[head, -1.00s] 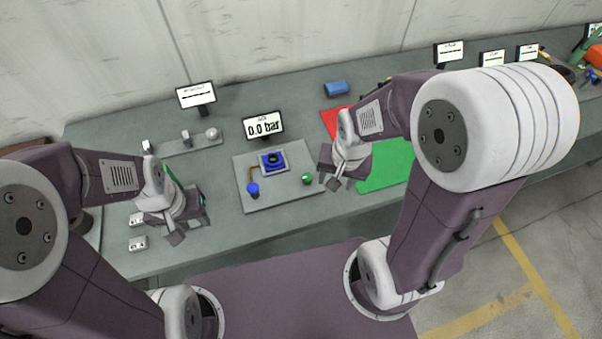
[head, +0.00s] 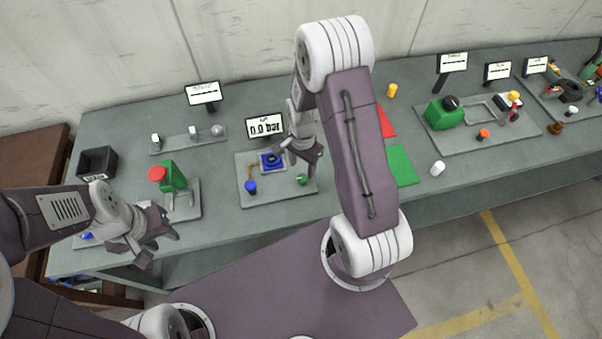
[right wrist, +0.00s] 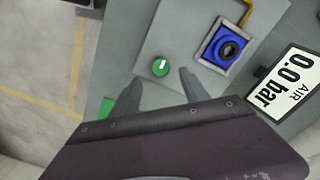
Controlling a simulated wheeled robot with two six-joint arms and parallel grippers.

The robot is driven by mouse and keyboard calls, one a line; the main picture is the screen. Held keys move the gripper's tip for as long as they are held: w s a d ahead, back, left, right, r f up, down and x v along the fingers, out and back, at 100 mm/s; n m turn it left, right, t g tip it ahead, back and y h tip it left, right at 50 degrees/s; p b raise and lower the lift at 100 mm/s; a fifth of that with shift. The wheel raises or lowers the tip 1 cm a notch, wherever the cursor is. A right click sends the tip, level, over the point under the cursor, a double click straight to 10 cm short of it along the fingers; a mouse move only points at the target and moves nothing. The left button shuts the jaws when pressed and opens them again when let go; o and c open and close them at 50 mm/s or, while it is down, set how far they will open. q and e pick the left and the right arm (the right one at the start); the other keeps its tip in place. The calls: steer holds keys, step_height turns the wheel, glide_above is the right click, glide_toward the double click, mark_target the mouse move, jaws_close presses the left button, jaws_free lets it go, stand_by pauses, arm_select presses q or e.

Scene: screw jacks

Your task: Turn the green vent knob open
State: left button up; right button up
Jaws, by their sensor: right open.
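The green vent knob (head: 301,179) sits at the right front of a grey plate (head: 262,199). In the right wrist view the round green knob (right wrist: 160,68) carries a white pointer mark. My right gripper (head: 298,155) is over the plate's right side, just behind the knob in the head view. In the wrist view its two fingers (right wrist: 160,88) are apart and empty, with the knob a little beyond the gap between them. I cannot tell its height above the plate. My left gripper (head: 152,250) is at the front left, away from the plate; its jaw opening is not clear.
The plate also carries a blue square fitting (head: 270,161) and a blue knob (head: 251,187). A display (head: 265,127) behind it reads 0.0 bar. A red mat (head: 386,122) and green mat (head: 401,165) lie right.

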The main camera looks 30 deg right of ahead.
mark_target(302, 177)
step_height(302, 177, down, 6)
steer(key=shift+f+p, duration=0.15)
steer(key=shift+p, duration=0.25)
jaws_close()
steer(key=n, duration=0.5)
steer(key=shift+b, duration=0.35)
steer(key=n, duration=0.4)
steer(key=n+b, duration=0.1)
steer(key=n, duration=0.4)
steer(key=shift+w+n, duration=0.1)
steer(key=shift+n, duration=1.9)
